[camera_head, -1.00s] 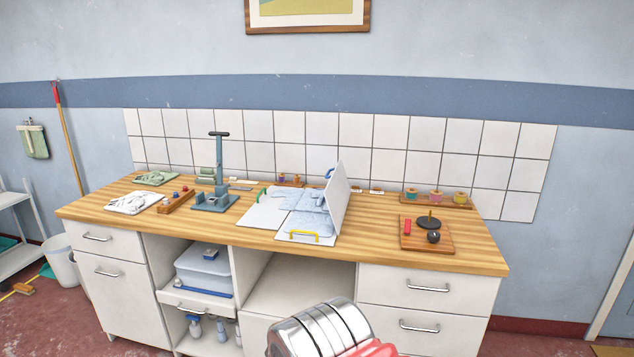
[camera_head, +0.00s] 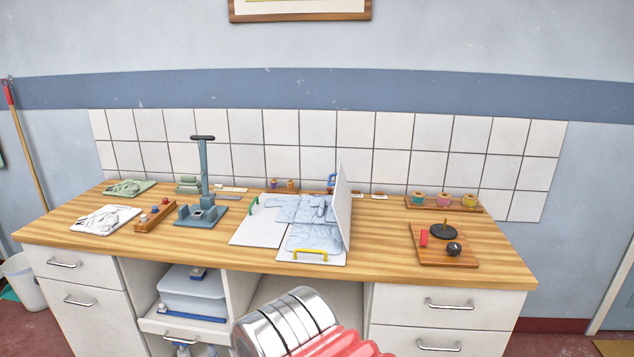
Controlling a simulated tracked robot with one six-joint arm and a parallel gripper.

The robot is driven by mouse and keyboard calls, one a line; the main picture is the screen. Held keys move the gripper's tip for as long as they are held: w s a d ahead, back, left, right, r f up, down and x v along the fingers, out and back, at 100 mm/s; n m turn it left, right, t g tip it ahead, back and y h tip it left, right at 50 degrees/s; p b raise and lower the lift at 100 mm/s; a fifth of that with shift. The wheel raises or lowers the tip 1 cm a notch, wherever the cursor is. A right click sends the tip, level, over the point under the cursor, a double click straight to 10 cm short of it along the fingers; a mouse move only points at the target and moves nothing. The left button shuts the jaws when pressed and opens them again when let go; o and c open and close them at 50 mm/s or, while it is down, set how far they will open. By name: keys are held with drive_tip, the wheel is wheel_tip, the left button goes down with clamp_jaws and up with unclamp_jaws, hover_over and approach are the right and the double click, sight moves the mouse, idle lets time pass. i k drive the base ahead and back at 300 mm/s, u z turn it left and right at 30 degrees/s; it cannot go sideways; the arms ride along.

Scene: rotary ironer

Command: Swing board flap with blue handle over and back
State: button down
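A white folding board (camera_head: 256,230) lies on the wooden worktop with a light blue garment (camera_head: 314,238) spread on it. Its right flap (camera_head: 344,205) stands about upright, seen nearly edge-on. The blue handle (camera_head: 332,180) shows at the flap's left side, near the back. A green handle (camera_head: 254,205) is on the left flap and a yellow handle (camera_head: 310,254) on the front flap; both these flaps lie flat. A silver and red part of my arm shows at the bottom edge, well in front of the board. My gripper's fingers are not visible.
A blue-grey press (camera_head: 203,190) stands left of the board, beside a wooden rack (camera_head: 155,216). To the right are a small wooden board with a black knob (camera_head: 454,249) and a spool rack (camera_head: 443,204). Worktop (camera_head: 385,235) between flap and knob board is clear.

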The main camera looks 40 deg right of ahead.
sight(342, 198)
drive_tip(key=z, duration=0.15)
drive_tip(key=i, duration=0.85)
drive_tip(key=z, duration=0.95)
drive_tip(key=i, duration=0.65)
drive_tip(key=z, duration=0.4)
